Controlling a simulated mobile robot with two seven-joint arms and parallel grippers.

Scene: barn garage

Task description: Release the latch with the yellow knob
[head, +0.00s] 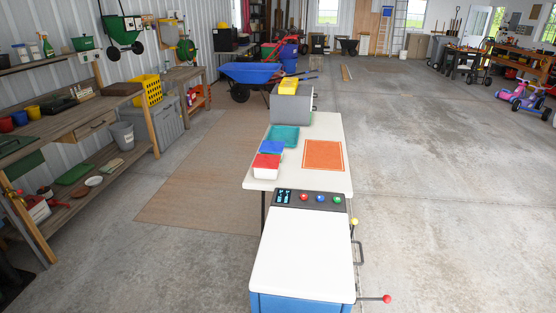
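A small yellow knob (354,221) sticks out at the right side of the white-topped, blue-bodied cabinet (305,250), near its far end. The latch it belongs to is too small to make out. A dark handle (361,252) is on the same side, nearer to me. A lever with a red ball end (387,298) sticks out to the right at the cabinet's near corner. A dark panel (311,200) with a display and coloured buttons runs along the far end of the top. Neither of my grippers shows in the head view.
A white table (335,183) stands behind the cabinet, with an orange mat (323,155), a teal tray (285,136) and blue and red containers. A brown rug (190,180) and a wooden workbench (80,115) lie to the left. The concrete floor right of the cabinet is clear.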

